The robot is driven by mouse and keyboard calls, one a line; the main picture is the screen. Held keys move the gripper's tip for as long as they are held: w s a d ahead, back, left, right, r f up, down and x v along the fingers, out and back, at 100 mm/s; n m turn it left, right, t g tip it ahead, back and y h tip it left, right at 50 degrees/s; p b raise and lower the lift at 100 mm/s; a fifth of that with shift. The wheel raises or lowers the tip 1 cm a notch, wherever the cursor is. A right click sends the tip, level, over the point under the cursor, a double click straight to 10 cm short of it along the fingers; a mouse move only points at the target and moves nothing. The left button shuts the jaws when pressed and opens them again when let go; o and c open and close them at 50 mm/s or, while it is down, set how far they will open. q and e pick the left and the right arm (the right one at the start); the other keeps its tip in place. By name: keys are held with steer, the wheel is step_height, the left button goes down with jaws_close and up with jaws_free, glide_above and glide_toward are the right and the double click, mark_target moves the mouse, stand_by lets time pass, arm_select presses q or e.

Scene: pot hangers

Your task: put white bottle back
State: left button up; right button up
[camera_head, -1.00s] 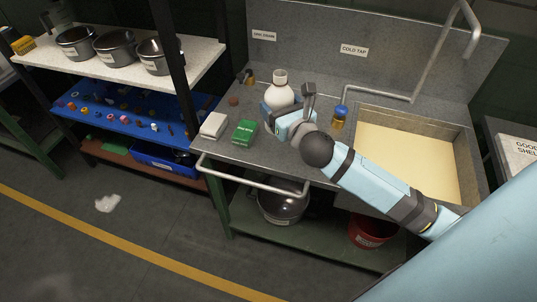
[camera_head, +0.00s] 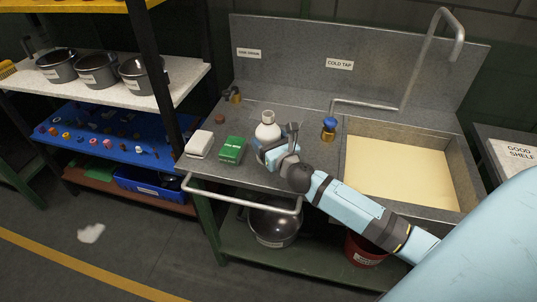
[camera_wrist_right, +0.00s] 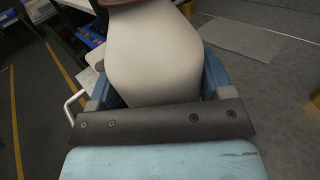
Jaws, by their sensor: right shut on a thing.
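A white bottle (camera_head: 268,131) with a round top is at the sink counter in the head view, left of the basin. My right gripper (camera_head: 277,150) is shut on the bottle, with its jaws at the bottle's side. In the right wrist view the bottle (camera_wrist_right: 152,50) fills the middle, between my right gripper's blue fingers (camera_wrist_right: 160,88). The bottle looks upright; whether its base touches the counter is hidden by the gripper. My left gripper is not in view.
A green box (camera_head: 232,150) and a white box (camera_head: 199,144) stand left of the bottle. A blue-topped tap (camera_head: 329,129) is to its right, beside the sink basin (camera_head: 400,172). Pots (camera_head: 97,70) stand on the left shelf. A rail (camera_head: 240,201) runs along the counter front.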

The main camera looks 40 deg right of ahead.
step_height(320, 180, down, 4)
steer(key=shift+r+b, duration=0.15)
steer(key=shift+b, duration=0.65)
steer(key=shift+f, duration=0.3)
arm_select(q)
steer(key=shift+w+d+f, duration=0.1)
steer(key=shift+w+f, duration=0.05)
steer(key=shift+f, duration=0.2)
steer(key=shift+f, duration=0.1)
arm_select(e)
steer(key=shift+f, duration=0.25)
steer(key=o, duration=1)
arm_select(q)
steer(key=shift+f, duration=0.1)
arm_select(e)
steer(key=shift+r, duration=0.15)
